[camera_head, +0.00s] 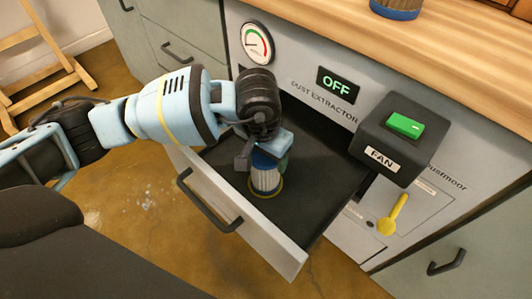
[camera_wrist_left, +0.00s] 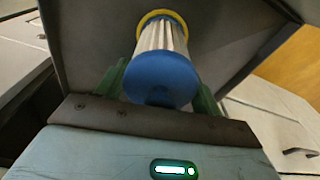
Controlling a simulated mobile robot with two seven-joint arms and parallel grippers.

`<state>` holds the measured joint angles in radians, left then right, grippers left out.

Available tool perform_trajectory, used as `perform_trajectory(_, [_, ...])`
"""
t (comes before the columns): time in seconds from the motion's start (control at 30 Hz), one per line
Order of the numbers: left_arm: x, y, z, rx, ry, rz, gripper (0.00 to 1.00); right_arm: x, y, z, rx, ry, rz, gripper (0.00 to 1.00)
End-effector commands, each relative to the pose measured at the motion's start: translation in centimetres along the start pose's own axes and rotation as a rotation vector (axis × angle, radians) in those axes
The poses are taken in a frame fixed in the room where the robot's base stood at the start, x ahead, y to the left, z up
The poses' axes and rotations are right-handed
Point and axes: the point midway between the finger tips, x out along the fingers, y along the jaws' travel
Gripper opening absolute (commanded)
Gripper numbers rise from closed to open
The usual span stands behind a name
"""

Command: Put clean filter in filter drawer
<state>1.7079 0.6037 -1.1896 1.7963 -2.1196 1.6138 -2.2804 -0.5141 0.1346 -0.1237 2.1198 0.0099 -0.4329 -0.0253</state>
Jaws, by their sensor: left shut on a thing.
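The clean filter (camera_head: 266,181) is a white pleated cylinder with a blue cap and a yellow ring at its lower end. My left gripper (camera_head: 268,158) is shut on it near the blue cap and holds it upright inside the open filter drawer (camera_head: 310,205). In the left wrist view the filter (camera_wrist_left: 165,65) sits between the green fingers of the gripper (camera_wrist_left: 160,85), its blue cap towards the camera. The yellow end is at or close to the dark drawer floor; I cannot tell if it touches. My right gripper is not in view.
The drawer's front panel has a dark handle (camera_head: 205,205). Above it are a gauge (camera_head: 257,43), an OFF display (camera_head: 338,85) and a FAN box (camera_head: 398,138) with a green switch. A yellow lever (camera_head: 393,214) is at right. Another blue-based object (camera_head: 396,8) stands on the wooden counter (camera_head: 450,50).

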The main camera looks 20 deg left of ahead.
Motion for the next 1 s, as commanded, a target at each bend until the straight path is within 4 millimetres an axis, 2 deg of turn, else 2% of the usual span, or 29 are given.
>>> perform_trajectory(0.03, [0.2, 0.0, 0.0, 0.000, 0.000, 0.000, 0.25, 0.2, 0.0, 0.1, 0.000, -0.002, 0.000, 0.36])
perform_trajectory(0.07, [0.2, 0.0, 0.0, 0.000, 0.000, 0.000, 0.71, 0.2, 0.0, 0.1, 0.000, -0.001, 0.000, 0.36])
perform_trajectory(0.2, [0.1, 0.0, 0.0, 0.000, 0.000, 0.000, 0.89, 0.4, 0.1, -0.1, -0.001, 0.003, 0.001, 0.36])
perform_trajectory(0.57, [-0.3, 0.0, 0.0, 0.000, 0.000, -0.001, 0.89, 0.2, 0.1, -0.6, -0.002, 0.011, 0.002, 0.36])
perform_trajectory(0.67, [-1.4, 0.0, -0.1, 0.000, 0.003, -0.001, 0.89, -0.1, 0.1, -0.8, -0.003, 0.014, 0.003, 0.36])
perform_trajectory(1.0, [-8.2, 0.0, -0.1, 0.001, 0.005, -0.001, 0.89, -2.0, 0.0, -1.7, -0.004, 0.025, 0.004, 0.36])
